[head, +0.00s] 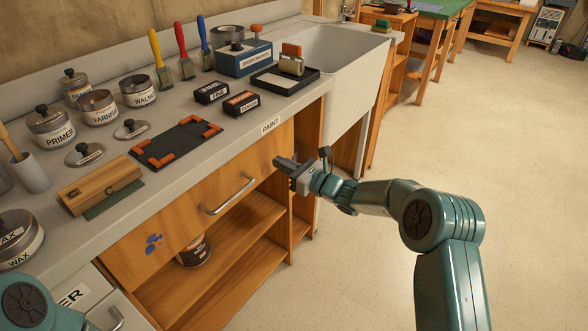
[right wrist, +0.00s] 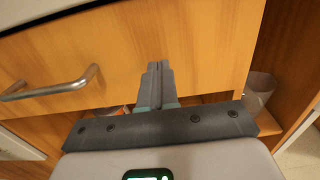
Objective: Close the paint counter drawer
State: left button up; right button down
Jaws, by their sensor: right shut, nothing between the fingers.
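The paint counter drawer (head: 185,212) has a wooden front with a metal bar handle (head: 229,196) and a blue paint smear. It sits under the counter edge labelled PAINT. No gap or drawer inside shows above the front. My right gripper (head: 281,163) is shut and empty at the right end of the drawer front, right of the handle. In the right wrist view its fingers (right wrist: 157,72) point at the wooden front (right wrist: 190,50), with the handle (right wrist: 52,86) to the left. Whether the fingertips touch the wood I cannot tell. My left gripper is out of view.
The counter top (head: 220,130) holds tins, brushes, boxes and a black mat (head: 176,142). Below the drawer is an open shelf (head: 225,240) with a dark tin (head: 194,250). A white sink (head: 335,60) stands beyond. The floor (head: 400,130) at right is clear.

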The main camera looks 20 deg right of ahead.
jog(key=v, duration=1.1)
jog(key=s+a+f+n+g+h, duration=0.1)
jog(key=s+a+f+n+g, duration=0.35)
jog(key=s+f, duration=0.4)
jog(key=s+a+f+n+g, duration=0.35)
jog(key=s+f+g, duration=0.3)
jog(key=f, duration=0.35)
jog(key=s+f+n+g+h, duration=0.2)
jog(key=s+f+n+h, duration=0.1)
jog(key=s+f+n, duration=0.4)
jog(key=s+f+n+g+h, duration=0.25)
jog(key=s+n, duration=0.25)
jog(key=s, duration=0.5)
pick_arm(q)
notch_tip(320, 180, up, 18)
jog(key=p, duration=1.8)
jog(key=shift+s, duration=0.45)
pick_arm(e)
jog(key=s+a+r+n+t, duration=0.1)
jog(key=r+n, duration=0.2)
jog(key=r, duration=0.5)
jog(key=s+r+n, duration=0.2)
jog(key=r+n, duration=0.1)
jog(key=r, duration=0.6)
jog(key=shift+a+t, duration=0.35)
jog(key=shift+h, duration=0.25)
